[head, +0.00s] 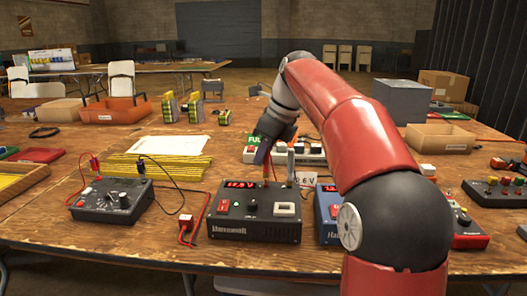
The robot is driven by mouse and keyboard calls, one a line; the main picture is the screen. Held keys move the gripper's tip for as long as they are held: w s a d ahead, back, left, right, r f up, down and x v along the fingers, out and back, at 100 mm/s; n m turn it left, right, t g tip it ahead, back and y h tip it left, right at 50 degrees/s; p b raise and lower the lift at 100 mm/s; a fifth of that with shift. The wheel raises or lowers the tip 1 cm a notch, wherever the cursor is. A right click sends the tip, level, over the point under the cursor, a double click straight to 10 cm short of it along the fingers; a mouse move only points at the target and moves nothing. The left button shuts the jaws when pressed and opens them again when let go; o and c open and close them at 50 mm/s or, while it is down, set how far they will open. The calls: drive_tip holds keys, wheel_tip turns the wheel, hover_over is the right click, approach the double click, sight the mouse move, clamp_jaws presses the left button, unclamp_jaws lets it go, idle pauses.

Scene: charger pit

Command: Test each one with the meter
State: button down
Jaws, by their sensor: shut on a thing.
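A dark meter-like box (110,198) with a dial stands at the left front, with red and black leads. A black box with a red lit display (255,217) stands front centre, with a red post and a grey post at its back. A blue box (327,215) with a red display stands beside it, partly hidden by my arm. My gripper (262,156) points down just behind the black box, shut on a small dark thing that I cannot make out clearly. The arm hides part of the scene to its right.
A green sign reading FULL (257,139) and a white rack (311,152) with small blocks stand behind the gripper. Yellow strips (150,167) and a white sheet (178,145) lie left of centre. An orange tray (114,111) and cardboard box (440,136) stand farther back.

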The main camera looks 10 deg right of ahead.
drive_tip(key=shift+f, duration=0.9)
idle(1.9)
drive_tip(key=c, duration=1)
unclamp_jaws()
drive_tip(key=shift+r, duration=0.1)
drive_tip(key=shift+r, duration=3.65)
